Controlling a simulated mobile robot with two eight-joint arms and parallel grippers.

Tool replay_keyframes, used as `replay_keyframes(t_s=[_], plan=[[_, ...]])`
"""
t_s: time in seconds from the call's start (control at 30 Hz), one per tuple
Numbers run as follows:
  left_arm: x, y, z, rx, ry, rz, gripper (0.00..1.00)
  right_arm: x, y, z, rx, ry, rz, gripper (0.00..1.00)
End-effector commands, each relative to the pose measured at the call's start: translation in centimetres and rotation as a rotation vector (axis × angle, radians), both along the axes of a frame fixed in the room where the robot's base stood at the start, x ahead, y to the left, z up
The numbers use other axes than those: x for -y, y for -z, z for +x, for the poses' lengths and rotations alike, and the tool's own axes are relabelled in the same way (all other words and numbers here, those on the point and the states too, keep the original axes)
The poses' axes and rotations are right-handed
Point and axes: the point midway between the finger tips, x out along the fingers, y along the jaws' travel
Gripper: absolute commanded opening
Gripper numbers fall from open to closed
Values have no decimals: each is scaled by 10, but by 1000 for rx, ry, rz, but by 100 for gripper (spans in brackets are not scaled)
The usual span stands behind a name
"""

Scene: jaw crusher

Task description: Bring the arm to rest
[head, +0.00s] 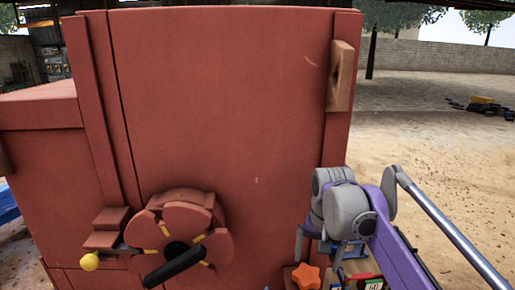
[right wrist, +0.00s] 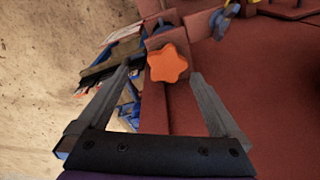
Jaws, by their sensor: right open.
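My right arm (head: 350,210), grey and purple, comes in from the lower right of the head view and is bent in front of the red crusher (head: 230,100). In the right wrist view my right gripper (right wrist: 160,74) is open, its two grey fingers wide apart. An orange star-shaped knob (right wrist: 169,63) shows between and beyond the fingertips. No object is held in the fingers. The same knob (head: 306,276) shows at the bottom of the head view, close to the gripper. My left gripper is not in view.
The crusher's red round handwheel (head: 185,235) has a black handle (head: 174,266), with a yellow ball lever (head: 90,261) at its left. A wooden block (head: 341,75) sticks out at the crusher's upper right. Open sandy ground (head: 440,140) lies at the right.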

Motion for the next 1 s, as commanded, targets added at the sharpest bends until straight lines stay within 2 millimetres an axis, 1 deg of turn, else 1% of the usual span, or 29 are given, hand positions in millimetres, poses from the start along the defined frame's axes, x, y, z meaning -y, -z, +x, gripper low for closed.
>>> replay_keyframes(t_s=[0.03, 0.17, 0.27, 0.3, 0.37, 0.4, 0.53, 0.6, 0.73, 0.83, 1.0], plan=[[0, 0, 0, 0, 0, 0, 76, 3, 9, -20, 32, -29, -3, 100], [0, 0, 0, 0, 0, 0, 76, 8, 36, -62, 120, -111, -16, 100], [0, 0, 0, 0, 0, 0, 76, 11, 63, -97, 186, -176, -34, 100], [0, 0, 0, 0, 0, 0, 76, 12, 75, -112, 213, -200, -41, 100], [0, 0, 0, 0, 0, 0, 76, 13, 95, -133, 250, -237, -54, 100], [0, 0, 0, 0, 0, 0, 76, 14, 108, -146, 276, -260, -64, 100], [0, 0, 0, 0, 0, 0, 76, 17, 146, -183, 340, -320, -92, 100], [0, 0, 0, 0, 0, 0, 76, 18, 161, -196, 366, -343, -104, 100], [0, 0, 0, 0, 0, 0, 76, 18, 177, -210, 391, -367, -118, 100], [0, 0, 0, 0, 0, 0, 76, 18, 180, -212, 398, -374, -121, 100], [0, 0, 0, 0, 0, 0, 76, 18, 180, -212, 398, -374, -121, 100]])
